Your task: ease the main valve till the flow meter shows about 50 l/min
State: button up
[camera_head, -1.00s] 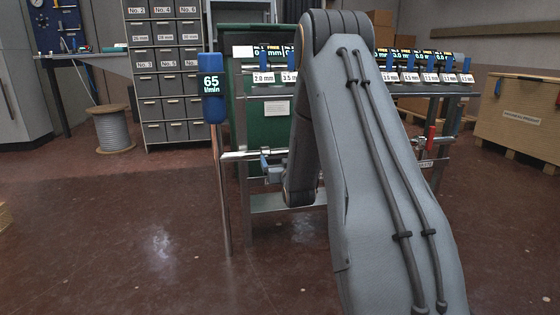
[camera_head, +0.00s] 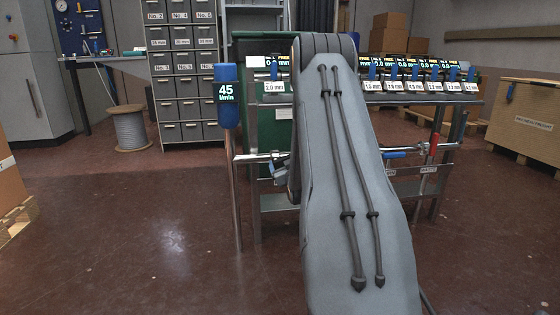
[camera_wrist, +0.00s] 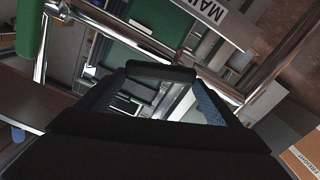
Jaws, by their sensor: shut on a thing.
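The flow meter (camera_head: 227,95) is a blue display on a thin post left of the rack in the head view, and it reads 45 l/min. In the head view my arm hides the gripper and most of the valve area.
A metal pipe (camera_head: 253,157) runs along the rack's front. A second blue lever (camera_head: 396,155) and a red handle (camera_head: 434,143) sit at its right. A cable spool (camera_head: 128,128) and wooden crate (camera_head: 524,125) stand apart.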

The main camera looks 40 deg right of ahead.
jog(key=o, duration=1.4)
jog(key=p+v, duration=0.3)
jog(key=v, duration=0.4)
jog(key=shift+s+a, duration=0.2)
jog(key=shift+s, duration=0.15)
